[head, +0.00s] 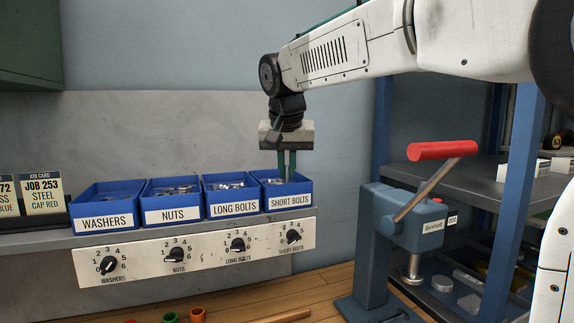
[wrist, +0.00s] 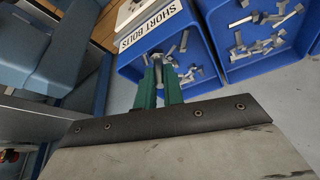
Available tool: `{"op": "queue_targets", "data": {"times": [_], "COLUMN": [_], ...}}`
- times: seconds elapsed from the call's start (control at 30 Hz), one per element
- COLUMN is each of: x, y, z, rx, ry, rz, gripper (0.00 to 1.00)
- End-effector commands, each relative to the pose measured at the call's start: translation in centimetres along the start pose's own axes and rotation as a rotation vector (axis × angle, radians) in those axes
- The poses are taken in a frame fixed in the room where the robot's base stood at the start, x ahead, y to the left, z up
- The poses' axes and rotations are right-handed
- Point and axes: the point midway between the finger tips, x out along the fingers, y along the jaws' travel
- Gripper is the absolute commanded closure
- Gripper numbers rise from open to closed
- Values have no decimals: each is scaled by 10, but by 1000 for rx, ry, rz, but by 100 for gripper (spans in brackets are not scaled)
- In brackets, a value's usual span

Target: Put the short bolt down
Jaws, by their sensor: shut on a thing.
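My gripper (head: 287,178) points straight down over the blue short bolts bin (head: 292,189), with its green fingertips at or just inside the bin's opening. In the wrist view my gripper (wrist: 158,72) is shut on a short bolt (wrist: 157,58), a small grey piece between the fingertips, partly hidden by them. The short bolts bin (wrist: 128,72) lies under the fingers there, with several loose grey bolts beside them. The held bolt cannot be made out in the head view. Whether it touches the other bolts is unclear.
The long bolts bin (head: 232,208), nuts bin (head: 173,213) and washers bin (head: 107,221) stand in a row to the left on the shelf. Dials sit on a panel (head: 205,253) below. A blue press with a red handle (head: 442,150) stands to the right.

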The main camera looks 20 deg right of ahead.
Motion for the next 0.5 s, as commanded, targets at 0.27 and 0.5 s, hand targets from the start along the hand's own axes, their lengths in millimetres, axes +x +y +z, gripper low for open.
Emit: {"op": "queue_targets", "data": {"times": [0.27,0.5], "x": [5,5], "y": [0,0], "z": [2,2], "rx": [0,0], "ry": [1,0], "rz": [0,0], "gripper": [100,69]}}
